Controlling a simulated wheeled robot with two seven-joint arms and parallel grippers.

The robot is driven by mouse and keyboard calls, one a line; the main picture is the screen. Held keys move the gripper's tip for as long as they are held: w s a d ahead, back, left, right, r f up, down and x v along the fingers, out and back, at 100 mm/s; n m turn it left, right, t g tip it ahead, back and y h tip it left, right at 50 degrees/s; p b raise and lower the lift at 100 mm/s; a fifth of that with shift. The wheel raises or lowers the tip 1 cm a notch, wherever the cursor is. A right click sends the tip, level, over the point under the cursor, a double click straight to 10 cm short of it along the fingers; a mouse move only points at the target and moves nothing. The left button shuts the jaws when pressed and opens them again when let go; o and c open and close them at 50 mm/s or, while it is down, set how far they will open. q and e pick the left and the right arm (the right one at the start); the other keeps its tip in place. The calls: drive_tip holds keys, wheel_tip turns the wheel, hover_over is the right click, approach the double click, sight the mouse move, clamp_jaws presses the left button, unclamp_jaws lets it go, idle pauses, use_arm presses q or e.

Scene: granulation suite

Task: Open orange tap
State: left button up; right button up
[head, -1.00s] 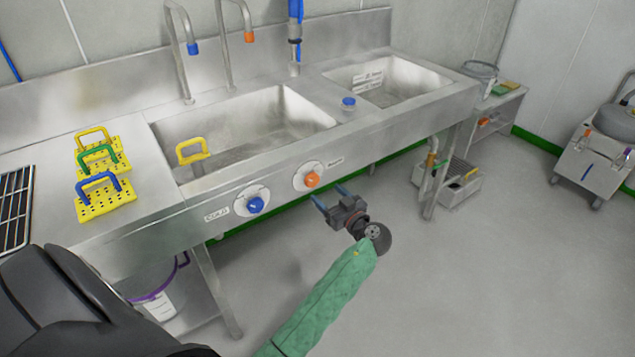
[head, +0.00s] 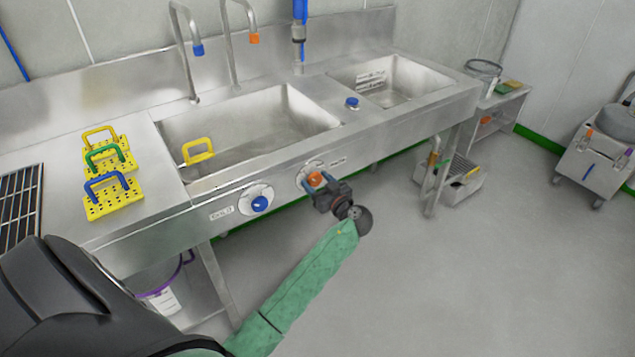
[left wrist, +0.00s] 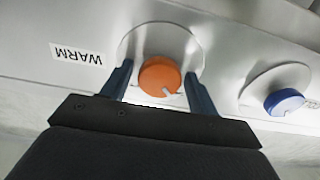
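The orange tap knob (head: 316,179) sits on a round white plate on the sink's front panel; in the left wrist view the orange knob (left wrist: 159,75) shows a pale mark at its lower edge. My left gripper (head: 314,177) is at this knob. In the left wrist view, the left gripper's fingers (left wrist: 159,72) stand open on either side of the knob, with a small gap at each side. An upside-down WARM label (left wrist: 77,54) is beside it. My right gripper is not in view.
A blue tap knob (head: 260,204) is on the same panel, left of the orange one. Above are the sink basins (head: 250,120) and a spout with an orange tip (head: 254,39).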

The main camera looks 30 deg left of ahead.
use_arm(q)
drive_tip(key=c, duration=0.7)
